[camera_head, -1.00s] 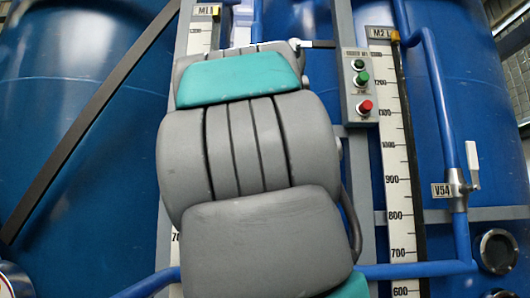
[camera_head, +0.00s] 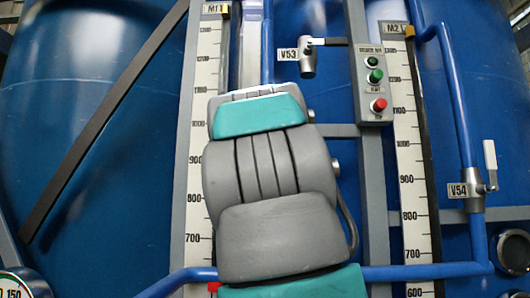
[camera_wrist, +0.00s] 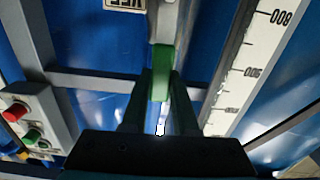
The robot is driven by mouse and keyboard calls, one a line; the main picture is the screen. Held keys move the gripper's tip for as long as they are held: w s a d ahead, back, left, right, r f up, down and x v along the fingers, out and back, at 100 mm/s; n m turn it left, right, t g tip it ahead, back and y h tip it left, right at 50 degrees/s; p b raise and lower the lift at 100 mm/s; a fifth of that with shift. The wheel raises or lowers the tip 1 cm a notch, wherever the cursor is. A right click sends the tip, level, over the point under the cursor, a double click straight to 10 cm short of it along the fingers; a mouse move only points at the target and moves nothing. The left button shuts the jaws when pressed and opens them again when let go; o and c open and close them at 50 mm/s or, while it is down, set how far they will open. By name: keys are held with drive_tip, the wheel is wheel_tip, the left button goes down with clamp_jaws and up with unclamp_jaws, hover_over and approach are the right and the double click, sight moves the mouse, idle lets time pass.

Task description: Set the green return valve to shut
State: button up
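A green valve handle (camera_wrist: 161,75) shows in the wrist view, below a pale grey-green part in line with it. My gripper (camera_wrist: 162,92) has its two dark fingers on either side of the handle. The fingers lie very close to it; I cannot tell whether they press on it or leave a small gap. A label plate (camera_wrist: 125,4) beside it is cut off by the top edge. In the head view my own arm covers the middle, and neither the green handle nor my fingers show.
In the head view, valve V53 (camera_head: 308,60) is at the upper middle and valve V54 (camera_head: 474,190) at the right. A button box (camera_head: 371,85) stands between them; it also shows in the wrist view (camera_wrist: 32,118). Scales and blue pipes line the large blue tanks.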

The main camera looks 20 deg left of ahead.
clamp_jaws()
idle(0.9)
